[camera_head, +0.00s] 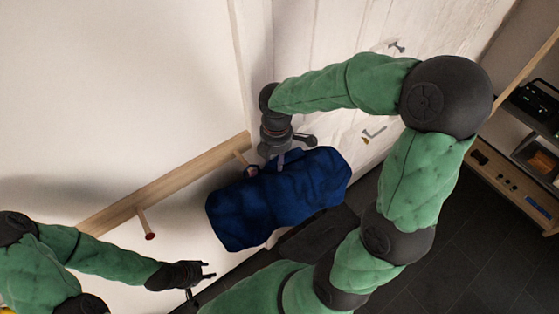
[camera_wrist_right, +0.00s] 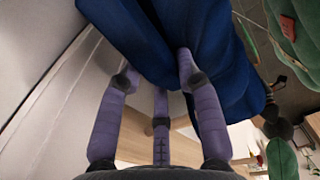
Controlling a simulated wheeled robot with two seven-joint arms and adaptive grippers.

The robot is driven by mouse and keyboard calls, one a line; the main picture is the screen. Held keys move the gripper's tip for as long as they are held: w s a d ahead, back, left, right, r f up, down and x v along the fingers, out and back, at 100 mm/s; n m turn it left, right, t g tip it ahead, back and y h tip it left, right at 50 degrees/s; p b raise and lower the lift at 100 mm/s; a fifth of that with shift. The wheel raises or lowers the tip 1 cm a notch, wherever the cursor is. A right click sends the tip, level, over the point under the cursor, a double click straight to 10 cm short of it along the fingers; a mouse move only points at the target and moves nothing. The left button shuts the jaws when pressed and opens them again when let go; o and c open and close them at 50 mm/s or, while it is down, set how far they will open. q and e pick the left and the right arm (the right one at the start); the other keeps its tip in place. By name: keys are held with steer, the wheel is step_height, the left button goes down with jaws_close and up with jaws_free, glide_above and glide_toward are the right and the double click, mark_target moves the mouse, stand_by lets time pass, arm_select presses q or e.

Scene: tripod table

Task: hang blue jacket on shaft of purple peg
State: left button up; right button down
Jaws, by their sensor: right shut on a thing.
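The blue jacket (camera_head: 285,195) hangs in the air beside the wall rail. My right gripper (camera_head: 284,150) is shut on its upper edge; in the right wrist view the gripper (camera_wrist_right: 160,78) has purple fingers against the blue cloth (camera_wrist_right: 215,50). A peg with a small dark, possibly purple tip (camera_head: 251,171) stands out from the rail at the jacket's upper left edge. I cannot tell whether the jacket touches it. My left gripper (camera_head: 205,273) is open and empty, below and left of the jacket.
The wooden rail (camera_head: 165,187) runs along the white wall. A white door with hooks (camera_head: 373,134) stands behind my right arm. A wooden shelf (camera_head: 520,185) is at the far right.

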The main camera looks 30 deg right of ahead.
steer(key=shift+w+f, duration=0.25)
steer(key=shift+w, duration=0.45)
steer(key=shift+w+f+b, duration=0.15)
steer(key=shift+f+b, duration=0.25)
steer(key=shift+f, duration=0.15)
